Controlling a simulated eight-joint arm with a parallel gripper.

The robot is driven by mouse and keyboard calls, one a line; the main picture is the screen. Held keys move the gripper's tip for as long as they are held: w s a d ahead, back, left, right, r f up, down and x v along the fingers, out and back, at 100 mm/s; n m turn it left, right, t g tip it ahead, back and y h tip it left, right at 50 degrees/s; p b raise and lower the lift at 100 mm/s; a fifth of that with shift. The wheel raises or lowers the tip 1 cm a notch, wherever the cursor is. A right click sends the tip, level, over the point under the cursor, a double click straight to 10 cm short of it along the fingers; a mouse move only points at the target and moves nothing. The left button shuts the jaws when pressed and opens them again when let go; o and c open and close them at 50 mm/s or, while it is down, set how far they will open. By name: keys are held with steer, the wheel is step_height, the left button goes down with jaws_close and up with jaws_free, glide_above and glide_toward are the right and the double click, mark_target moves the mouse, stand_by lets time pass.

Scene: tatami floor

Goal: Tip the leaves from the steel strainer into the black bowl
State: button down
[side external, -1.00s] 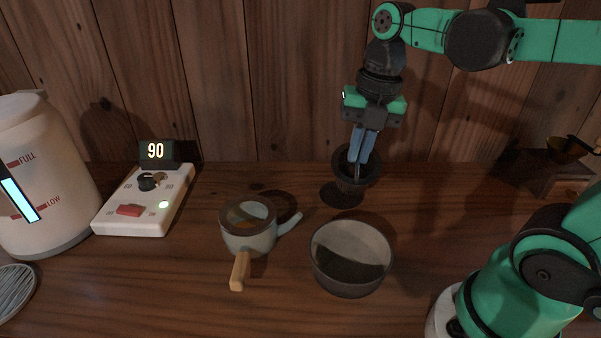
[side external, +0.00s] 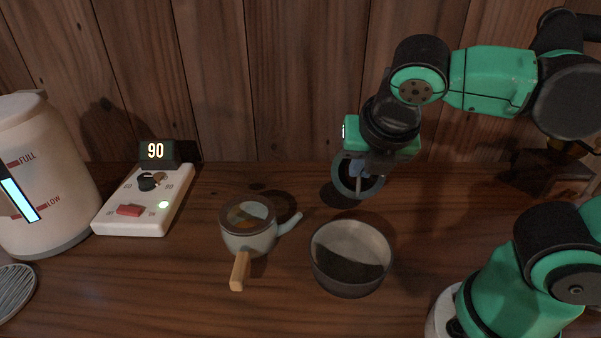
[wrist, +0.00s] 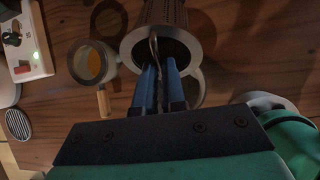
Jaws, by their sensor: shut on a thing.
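My gripper (side external: 362,170) is shut on the steel strainer (side external: 337,182) and holds it tilted over on its side, its round mouth turned toward the side camera. The black bowl (side external: 350,291) stands upright on the table, in front of the strainer and a little below it in the side view. In the wrist view the strainer (wrist: 129,44) hangs at the blue fingertips (wrist: 160,75). A pale curved rim (wrist: 203,88), probably the bowl's, shows partly behind the fingers. I cannot make out the leaves.
A small pot (side external: 249,240) with a wooden handle and a spout stands just left of the bowl. A white control box (side external: 145,205) with a lit 90 display and a white kettle (side external: 50,190) are further left. A wooden wall closes the back.

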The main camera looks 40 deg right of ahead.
mark_target(365, 190)
steer(key=shift+s+a+f+t+h+p, duration=0.1)
steer(key=shift+s+a+t+h+p, duration=0.25)
steer(key=shift+t+h, duration=0.3)
steer(key=shift+s+a+f+t+h+p, duration=0.1)
steer(key=shift+a+t+h+p, duration=0.2)
steer(key=shift+t+h+p, duration=0.35)
stand_by(1.0)
steer(key=shift+s+a+f+t+h, duration=0.15)
steer(key=shift+s+a+t+h, duration=0.35)
steer(key=shift+s+a+h, duration=0.3)
stand_by(0.3)
steer(key=shift+s+a+f+n+t+h+p, duration=0.15)
steer(key=shift+a+f+n+t+h+p, duration=0.1)
steer(key=shift+t+h+p, duration=0.25)
steer(key=shift+s+a+f+n+t+h+p, duration=0.15)
steer(key=shift+a+f+t+h+p, duration=0.1)
steer(key=shift+t+h, duration=0.4)
stand_by(1.1)
steer(key=shift+r, duration=0.1)
steer(key=shift+w+d+r+g+y, duration=0.15)
steer(key=shift+g+y, duration=0.2)
steer(key=shift+g, duration=0.1)
steer(key=shift+w+d+r+g+y, duration=0.1)
steer(key=shift+d+g+y, duration=0.05)
steer(key=shift+g+y, duration=0.2)
steer(key=shift+d, duration=0.1)
